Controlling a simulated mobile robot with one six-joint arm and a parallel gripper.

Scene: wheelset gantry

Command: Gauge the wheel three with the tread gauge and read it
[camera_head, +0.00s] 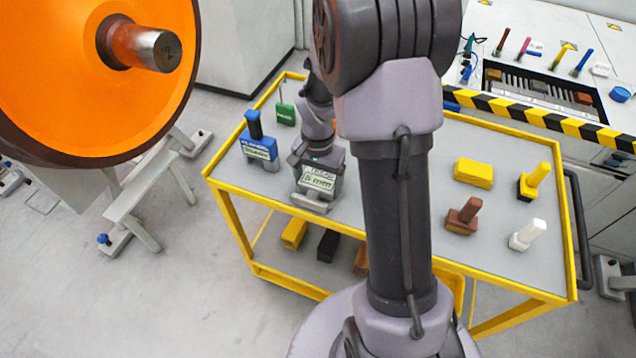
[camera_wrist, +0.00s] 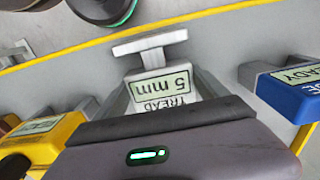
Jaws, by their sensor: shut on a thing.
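The tread gauge (camera_head: 318,181) is light grey, with a display reading "TREAD 5 mm". In the wrist view the tread gauge (camera_wrist: 160,82) shows its display upside down and a grey crossbar at its far end. My gripper (camera_head: 319,163) is shut on it above the left part of the yellow-edged cart; whether the gauge touches the cart top I cannot tell. In the wrist view my gripper (camera_wrist: 163,100) has the gauge between its fingers. A large orange wheel (camera_head: 75,75) with a dark rim and steel axle stub is at upper left, apart from the gauge.
A yellow gauge (camera_wrist: 45,143) is beside mine. A striped-edge bench (camera_head: 540,110) stands behind.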

